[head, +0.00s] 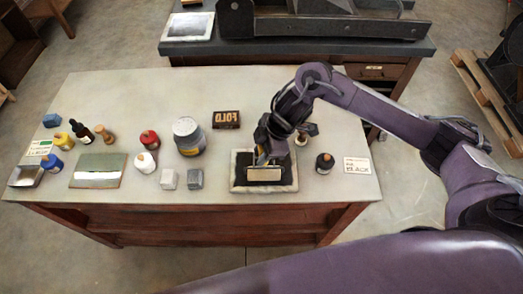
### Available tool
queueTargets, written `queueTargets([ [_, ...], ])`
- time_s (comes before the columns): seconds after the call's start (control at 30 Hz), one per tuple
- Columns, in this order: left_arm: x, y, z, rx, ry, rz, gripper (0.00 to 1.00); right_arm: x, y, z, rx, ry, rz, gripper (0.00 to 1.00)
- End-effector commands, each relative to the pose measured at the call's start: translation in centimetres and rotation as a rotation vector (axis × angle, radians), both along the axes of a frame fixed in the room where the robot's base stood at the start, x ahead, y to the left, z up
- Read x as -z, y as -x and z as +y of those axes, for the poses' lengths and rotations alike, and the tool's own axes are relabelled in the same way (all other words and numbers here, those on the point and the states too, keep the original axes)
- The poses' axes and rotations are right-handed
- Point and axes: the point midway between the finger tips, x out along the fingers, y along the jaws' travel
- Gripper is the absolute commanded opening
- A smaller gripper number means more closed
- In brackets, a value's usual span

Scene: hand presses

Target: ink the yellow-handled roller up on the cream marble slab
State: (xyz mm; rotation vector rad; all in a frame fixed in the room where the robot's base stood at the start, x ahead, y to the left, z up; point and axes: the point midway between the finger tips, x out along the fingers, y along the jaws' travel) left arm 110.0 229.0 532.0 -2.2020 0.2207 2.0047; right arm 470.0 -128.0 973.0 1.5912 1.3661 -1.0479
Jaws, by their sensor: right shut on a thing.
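The cream marble slab (235,186) lies near the front edge of the table, right of its middle. A dark black film covers most of its top, leaving a pale rim. My right gripper (266,150) is above the slab, pointing down, shut on the yellow-handled roller. Only a little of the yellow handle shows between the dark fingers. The roller's pale tan cylinder (264,174) is over the dark area, lying left to right; whether it touches cannot be told. My left gripper is out of view.
A small black bottle (325,163) and a label card (357,165) stand close right of the slab. A type block (226,120) lies behind.

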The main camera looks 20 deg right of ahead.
Motion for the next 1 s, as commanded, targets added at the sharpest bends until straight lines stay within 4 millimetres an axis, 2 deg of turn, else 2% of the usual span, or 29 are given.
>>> queueTargets([
  [1.0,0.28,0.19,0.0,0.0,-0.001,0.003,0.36,0.44,-0.04,0.02,0.0,-0.001,-0.001,0.09],
])
